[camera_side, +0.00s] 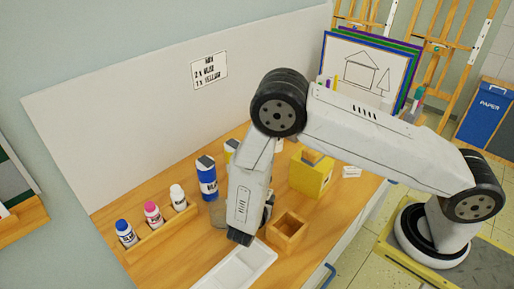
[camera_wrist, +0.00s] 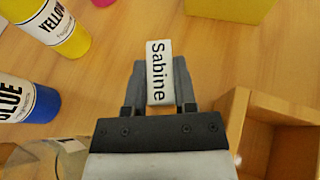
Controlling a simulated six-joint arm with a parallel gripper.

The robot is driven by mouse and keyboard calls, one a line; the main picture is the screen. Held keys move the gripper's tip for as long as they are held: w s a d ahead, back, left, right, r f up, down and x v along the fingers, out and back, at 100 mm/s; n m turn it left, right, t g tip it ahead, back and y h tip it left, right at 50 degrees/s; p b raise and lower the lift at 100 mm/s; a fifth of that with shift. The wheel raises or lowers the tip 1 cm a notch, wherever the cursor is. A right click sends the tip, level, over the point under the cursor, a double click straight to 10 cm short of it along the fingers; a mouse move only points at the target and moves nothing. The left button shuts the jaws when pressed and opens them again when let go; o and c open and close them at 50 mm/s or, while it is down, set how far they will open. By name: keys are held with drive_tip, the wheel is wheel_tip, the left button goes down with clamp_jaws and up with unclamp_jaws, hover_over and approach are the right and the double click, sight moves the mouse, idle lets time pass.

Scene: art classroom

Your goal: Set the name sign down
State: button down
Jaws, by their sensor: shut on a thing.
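The name sign (camera_wrist: 159,72) is a small white block with "Sabine" in black letters. In the wrist view it sits between the two fingers of my gripper (camera_wrist: 159,85), which is shut on it. The wooden table top shows beneath it; I cannot tell from this view how high the sign is above the wood. In the side view my gripper (camera_side: 266,212) is mostly hidden behind my arm, and the sign cannot be made out there.
A wooden box (camera_side: 287,232) stands close right of my gripper. A blue bottle (camera_side: 207,180), a yellow bottle (camera_wrist: 58,28) and a yellow box (camera_side: 310,175) are near. A white tray (camera_side: 236,268) lies in front. A rack (camera_side: 160,232) holds small bottles at left.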

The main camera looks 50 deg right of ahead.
drive_tip(key=shift+f, duration=0.5)
drive_tip(key=shift+c, duration=2)
unclamp_jaws()
drive_tip(key=shift+s, duration=0.1)
drive_tip(key=shift+r, duration=0.1)
drive_tip(key=shift+r, duration=0.5)
drive_tip(key=v, duration=1.2)
drive_tip(key=shift+d+r, duration=0.1)
